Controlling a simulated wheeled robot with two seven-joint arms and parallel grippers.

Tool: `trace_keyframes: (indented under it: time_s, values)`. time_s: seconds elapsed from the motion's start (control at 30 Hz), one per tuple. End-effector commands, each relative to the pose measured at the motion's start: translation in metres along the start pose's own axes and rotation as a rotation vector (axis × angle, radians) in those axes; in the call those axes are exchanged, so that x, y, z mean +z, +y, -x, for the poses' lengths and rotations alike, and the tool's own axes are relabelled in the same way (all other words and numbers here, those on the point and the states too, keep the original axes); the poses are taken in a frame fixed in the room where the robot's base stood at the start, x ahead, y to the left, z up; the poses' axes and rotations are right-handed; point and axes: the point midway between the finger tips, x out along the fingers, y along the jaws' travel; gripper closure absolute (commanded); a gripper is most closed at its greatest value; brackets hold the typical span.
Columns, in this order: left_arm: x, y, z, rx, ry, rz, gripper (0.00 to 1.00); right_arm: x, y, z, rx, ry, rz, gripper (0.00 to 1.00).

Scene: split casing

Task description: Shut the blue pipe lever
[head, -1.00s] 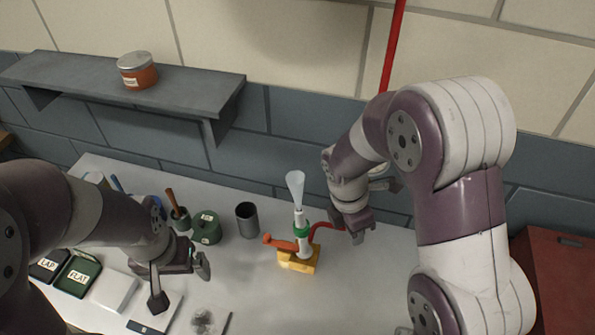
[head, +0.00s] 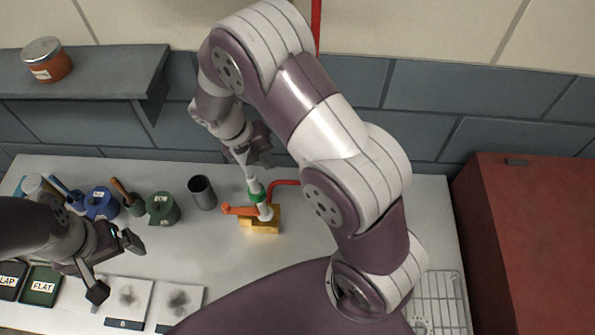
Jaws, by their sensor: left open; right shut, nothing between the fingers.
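I see no blue pipe lever in the head view. A small device stands on the bench with a yellow base (head: 260,226), an orange handle (head: 238,210), a green collar (head: 257,196) and a red hose (head: 286,182). My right gripper (head: 258,152) is shut and empty, close to the pale funnel on top of the device; I cannot tell whether they touch. My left gripper (head: 115,266) is open and empty above the left side of the bench.
A red vertical pipe (head: 316,28) runs up the wall. A shelf (head: 100,75) holds an orange tin (head: 46,62). A dark cup (head: 202,193), a green pot (head: 162,208) and a blue pot (head: 101,205) stand left of the device. A red cabinet (head: 530,235) and a wire rack (head: 440,300) are at right.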

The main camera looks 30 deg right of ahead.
Motion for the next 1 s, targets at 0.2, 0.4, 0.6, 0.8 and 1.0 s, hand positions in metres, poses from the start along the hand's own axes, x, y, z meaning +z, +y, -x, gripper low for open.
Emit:
trace_keyframes:
  time_s: [0.2,0.4,0.6,0.8,1.0]
  values:
    - [-0.002,0.0,0.014,0.0,0.0,0.0,0.03,-0.002,-0.002,-0.041,-0.001,0.007,0.0,1.0]
    - [-0.003,0.0,0.023,0.0,0.0,0.0,0.03,-0.001,-0.001,-0.084,0.0,0.004,-0.001,1.0]
    - [-0.005,0.0,0.038,0.0,0.0,0.0,0.03,-0.002,-0.027,-0.096,0.002,0.003,-0.004,1.0]
    - [-0.005,0.0,0.041,0.0,0.0,0.0,0.03,-0.002,-0.037,-0.102,0.003,0.001,-0.003,1.0]
    - [-0.005,0.0,0.041,0.0,0.0,0.0,0.03,-0.002,-0.038,-0.103,0.002,0.001,-0.003,1.0]
